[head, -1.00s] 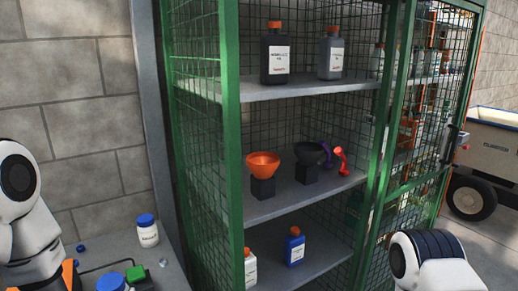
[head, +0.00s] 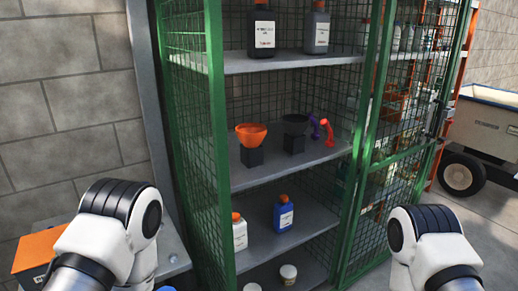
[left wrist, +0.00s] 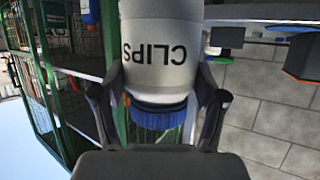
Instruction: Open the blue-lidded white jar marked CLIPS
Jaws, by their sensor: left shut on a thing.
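The white jar (left wrist: 168,25) marked CLIPS fills the middle of the left wrist view, with its ribbed blue lid (left wrist: 160,117) on. That view is upside down, so the lid is the upper end of the jar. My left gripper (left wrist: 160,82) is shut on the jar, one dark finger on each side of the body close to the lid. In the head view my left arm hides the left gripper and most of the bench. My right gripper is out of view; only my right arm shows at the lower right.
A green mesh cage (head: 214,150) with shelves of bottles stands ahead. An orange funnel (head: 251,135) and a dark funnel (head: 295,125) sit on its middle shelf. An orange-topped box (head: 37,250) is at the left. A cart (head: 490,125) stands at the far right.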

